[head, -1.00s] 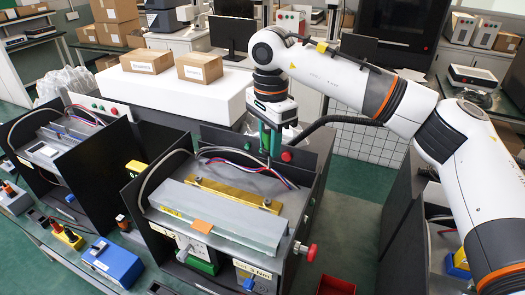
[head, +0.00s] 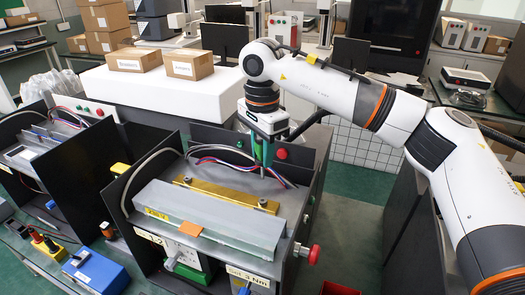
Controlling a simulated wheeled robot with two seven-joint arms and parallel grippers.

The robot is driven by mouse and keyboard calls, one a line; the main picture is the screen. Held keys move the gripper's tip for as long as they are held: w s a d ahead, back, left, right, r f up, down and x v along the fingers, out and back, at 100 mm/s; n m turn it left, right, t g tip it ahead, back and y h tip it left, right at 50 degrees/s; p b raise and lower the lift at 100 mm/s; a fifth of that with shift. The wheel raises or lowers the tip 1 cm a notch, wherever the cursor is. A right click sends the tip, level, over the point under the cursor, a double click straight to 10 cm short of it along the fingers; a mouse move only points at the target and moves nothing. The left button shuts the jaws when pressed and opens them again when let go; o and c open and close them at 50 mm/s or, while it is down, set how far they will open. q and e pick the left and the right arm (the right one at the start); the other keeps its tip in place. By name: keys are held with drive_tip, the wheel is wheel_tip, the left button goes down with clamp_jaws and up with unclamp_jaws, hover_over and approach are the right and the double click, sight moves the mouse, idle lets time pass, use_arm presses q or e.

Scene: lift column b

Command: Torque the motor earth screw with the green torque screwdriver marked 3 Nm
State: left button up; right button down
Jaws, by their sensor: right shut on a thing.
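My right gripper (head: 262,156) points down over the back of the open middle housing, behind the brass bar (head: 226,193). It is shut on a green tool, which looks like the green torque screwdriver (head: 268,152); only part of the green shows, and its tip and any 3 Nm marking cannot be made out. Red, blue and white wires (head: 222,162) run close beside and below it. The motor earth screw cannot be made out. A label reading "Set 3 Nm" (head: 248,277) is on the housing's front. My left gripper is not in view.
The dark housing has upright side walls and a grey metal beam (head: 208,222) across its front. A red button (head: 281,153) is right of the gripper; a red knob (head: 314,254) sticks out at the right. A white block (head: 215,88) with cartons stands behind.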

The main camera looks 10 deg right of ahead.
sight(262, 176)
drive_tip(key=shift+w+f+b, duration=0.1)
drive_tip(key=shift+f+b, duration=0.4)
drive_tip(key=shift+f, duration=0.25)
drive_tip(key=shift+f+b, duration=1.45)
drive_tip(key=shift+f, duration=0.7)
drive_tip(key=shift+f, duration=0.55)
drive_tip(key=shift+f, duration=0.15)
drive_tip(key=shift+f, duration=0.35)
